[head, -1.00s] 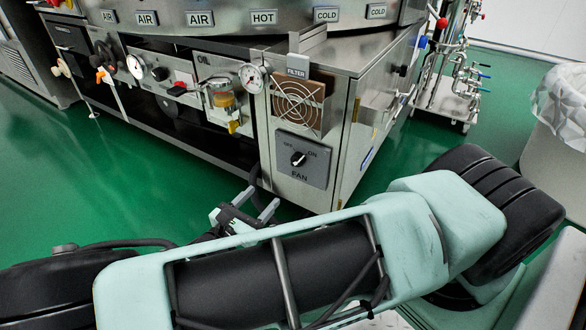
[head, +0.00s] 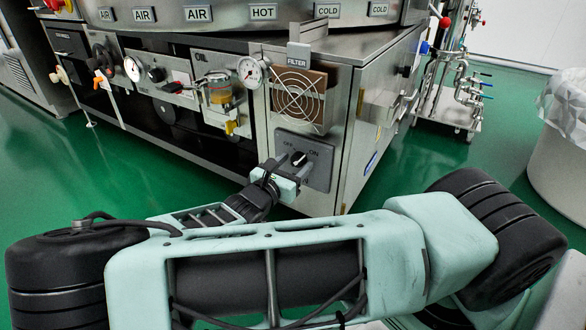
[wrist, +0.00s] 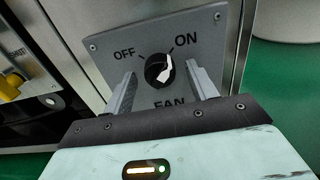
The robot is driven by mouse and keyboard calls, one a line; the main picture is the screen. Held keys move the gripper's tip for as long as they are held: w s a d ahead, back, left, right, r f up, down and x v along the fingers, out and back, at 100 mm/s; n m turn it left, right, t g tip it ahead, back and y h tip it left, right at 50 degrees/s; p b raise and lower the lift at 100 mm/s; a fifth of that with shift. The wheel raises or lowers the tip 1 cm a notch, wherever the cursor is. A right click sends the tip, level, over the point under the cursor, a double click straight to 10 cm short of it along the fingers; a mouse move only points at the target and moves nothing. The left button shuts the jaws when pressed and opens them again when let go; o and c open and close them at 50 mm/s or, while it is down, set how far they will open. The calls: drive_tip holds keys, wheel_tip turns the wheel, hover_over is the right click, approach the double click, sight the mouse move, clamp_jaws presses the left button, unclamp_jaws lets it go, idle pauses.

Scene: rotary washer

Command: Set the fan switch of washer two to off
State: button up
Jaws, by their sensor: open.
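The fan switch (wrist: 158,70) is a round black knob with a white pointer on a grey plate (wrist: 112,48) marked OFF at left, ON at right and FAN below. In the wrist view the white pointer tip is angled up toward ON. The knob also shows in the head view (head: 298,158), on the washer's front panel under the filter fan grille. My gripper (wrist: 163,84) is open, with one finger on either side of the knob and a gap to each. In the head view my gripper (head: 292,168) is at the plate and hides its lower part. I cannot tell whether the fingertips touch the plate.
The filter fan grille (head: 298,100) is above the switch plate. A pressure gauge (head: 251,70) and an oil unit with a yellow valve (head: 231,127) stand to its left. A white bin (head: 562,140) and a pipe stand (head: 450,95) are at right. Green floor is clear between.

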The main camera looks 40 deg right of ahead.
drive_tip(key=c, duration=1)
drive_tip(key=shift+r, duration=0.1)
